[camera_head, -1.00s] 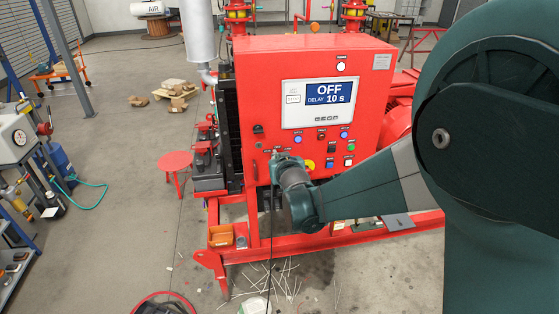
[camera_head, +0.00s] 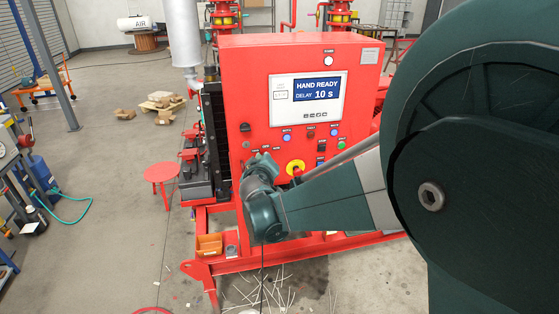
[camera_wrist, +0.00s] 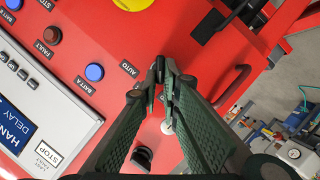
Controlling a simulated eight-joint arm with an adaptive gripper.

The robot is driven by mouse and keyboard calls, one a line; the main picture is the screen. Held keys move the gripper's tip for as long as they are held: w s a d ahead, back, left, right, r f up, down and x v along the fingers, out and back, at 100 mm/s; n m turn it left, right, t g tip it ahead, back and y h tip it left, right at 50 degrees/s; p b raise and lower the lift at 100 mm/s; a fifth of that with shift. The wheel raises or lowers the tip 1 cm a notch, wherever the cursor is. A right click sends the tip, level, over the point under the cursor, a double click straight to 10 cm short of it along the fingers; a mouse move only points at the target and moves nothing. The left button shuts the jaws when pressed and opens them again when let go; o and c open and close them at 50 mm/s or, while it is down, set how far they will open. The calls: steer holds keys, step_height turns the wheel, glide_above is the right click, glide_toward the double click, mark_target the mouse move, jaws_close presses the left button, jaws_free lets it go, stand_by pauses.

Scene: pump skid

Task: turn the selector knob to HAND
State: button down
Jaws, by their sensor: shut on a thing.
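The red control panel (camera_head: 245,80) fills the middle of the head view. Its display (camera_head: 308,99) reads HAND READY, DELAY 10 s. My gripper (camera_head: 262,158) is at the panel's lower left, at the selector position. In the wrist view my gripper's fingertips (camera_wrist: 163,76) are closed together against the panel beside the AUTO label (camera_wrist: 127,67). The selector knob is between the fingers and mostly hidden by them, so its pointer cannot be read. The display also shows partly in the wrist view (camera_wrist: 15,125).
A yellow-ringed emergency stop (camera_head: 295,167) sits just right of my gripper. Blue buttons (camera_wrist: 95,72) and a red button (camera_wrist: 53,35) lie near the fingers. A black knob (camera_wrist: 142,156) is close by. A red stool (camera_head: 162,174) stands left of the skid.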

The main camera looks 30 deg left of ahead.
steer(key=shift+s+a+f+n+t+b, duration=0.15)
steer(key=shift+n+t+b, duration=0.25)
steer(key=shift+n+b, duration=0.4)
steer(key=c, duration=2.6)
jaws_free()
steer(key=shift+o, duration=0.2)
steer(key=v, duration=0.7)
steer(key=shift+s, duration=0.15)
